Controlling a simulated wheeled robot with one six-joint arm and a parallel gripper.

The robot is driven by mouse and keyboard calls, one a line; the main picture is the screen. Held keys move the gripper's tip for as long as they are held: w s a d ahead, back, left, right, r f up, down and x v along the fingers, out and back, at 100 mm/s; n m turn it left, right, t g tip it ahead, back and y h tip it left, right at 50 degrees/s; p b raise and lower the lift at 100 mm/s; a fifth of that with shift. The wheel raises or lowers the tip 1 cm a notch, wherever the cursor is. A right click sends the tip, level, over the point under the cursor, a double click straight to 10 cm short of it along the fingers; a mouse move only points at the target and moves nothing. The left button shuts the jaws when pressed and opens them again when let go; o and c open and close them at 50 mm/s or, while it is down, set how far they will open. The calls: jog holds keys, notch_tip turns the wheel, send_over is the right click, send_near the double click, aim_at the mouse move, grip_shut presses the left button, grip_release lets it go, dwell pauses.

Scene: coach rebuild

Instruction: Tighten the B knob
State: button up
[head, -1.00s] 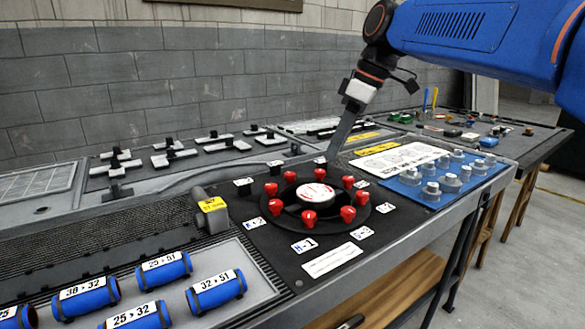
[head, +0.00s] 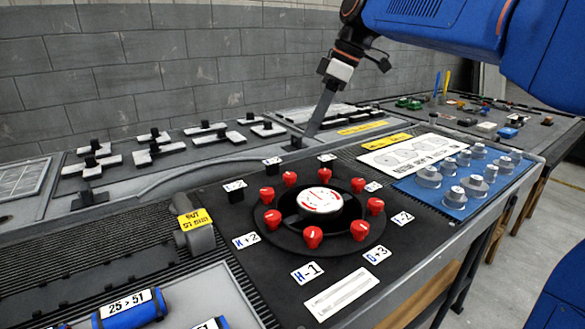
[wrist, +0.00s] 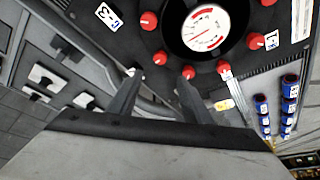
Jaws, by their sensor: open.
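A round black dial (head: 264,236) carries a ring of several red knobs around a white-topped centre (head: 320,200); the centre also shows in the wrist view (wrist: 206,33). White labels surround it, with H-1 (head: 307,272) nearest the front. I cannot read a B on any label, so I cannot tell which knob is B. My gripper (head: 312,134) is above the far side of the dial, apart from it in the head view. In the wrist view its two fingers (wrist: 161,76) are spread with nothing between them. One red knob (wrist: 160,58) appears just beyond the gap; the right fingertip overlaps another.
A yellow-tagged grey fitting (head: 196,240) stands left of the dial. A blue tray (head: 425,199) with several grey knobs is at right. Blue labelled cylinders (head: 128,308) lie at front left. Levers and a grey wall are behind.

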aim_at(290, 174)
jog(key=x, duration=1.4)
jog(key=shift+a+f, duration=0.15)
jog(key=shift+f, duration=0.05)
jog(key=c, duration=1)
